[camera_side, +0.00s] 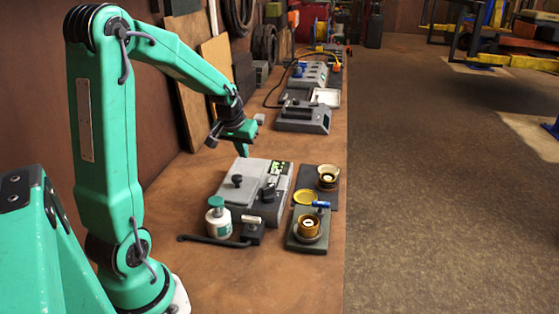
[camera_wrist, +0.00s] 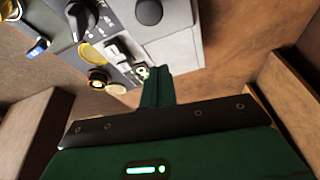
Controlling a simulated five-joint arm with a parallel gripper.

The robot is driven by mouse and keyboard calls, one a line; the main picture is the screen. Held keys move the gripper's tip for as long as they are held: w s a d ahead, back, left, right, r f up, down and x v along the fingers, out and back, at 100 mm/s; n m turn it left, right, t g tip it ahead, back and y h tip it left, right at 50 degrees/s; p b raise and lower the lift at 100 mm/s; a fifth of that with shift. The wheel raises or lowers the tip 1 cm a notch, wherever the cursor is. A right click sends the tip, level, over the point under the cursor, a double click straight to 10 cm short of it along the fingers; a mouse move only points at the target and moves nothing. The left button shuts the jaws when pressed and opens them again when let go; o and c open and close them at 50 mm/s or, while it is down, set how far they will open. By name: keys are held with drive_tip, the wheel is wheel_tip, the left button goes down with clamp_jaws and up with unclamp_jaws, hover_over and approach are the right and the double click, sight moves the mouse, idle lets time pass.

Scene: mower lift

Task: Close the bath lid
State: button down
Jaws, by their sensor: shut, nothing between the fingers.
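The bath (camera_side: 262,206) is a grey box on the workbench, in the middle of the side view. Its light grey lid (camera_side: 247,172) has a dark knob and appears to lie flat over the left part of the box; no gap shows under it. A control panel with a dark dial is on its right part. In the wrist view the lid (camera_wrist: 166,22) and its knob show at the top, cut by the edge. My gripper (camera_side: 243,150) is shut and empty, above the far side of the bath, apart from the lid. Its fingers (camera_wrist: 158,84) also show in the wrist view.
Amber jars (camera_side: 308,228) sit on dark pads at right, with a yellow disc (camera_side: 305,197) between. A grey device (camera_side: 303,117) is farther back. Boards lean on the left wall.

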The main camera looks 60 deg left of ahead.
drive_tip(key=v, duration=0.6)
drive_tip(key=shift+d+r, duration=0.2)
drive_tip(key=s+d+r+m+t+h, duration=0.1)
drive_tip(key=s+d+r+m, duration=0.1)
drive_tip(key=s+d, duration=0.4)
drive_tip(key=s+d+r+m+t+h, duration=0.1)
drive_tip(key=s+d+m, duration=0.4)
drive_tip(key=d, duration=1)
drive_tip(key=shift+s+d+r, duration=0.4)
drive_tip(key=shift+s+r, duration=0.1)
drive_tip(key=shift+s, duration=0.2)
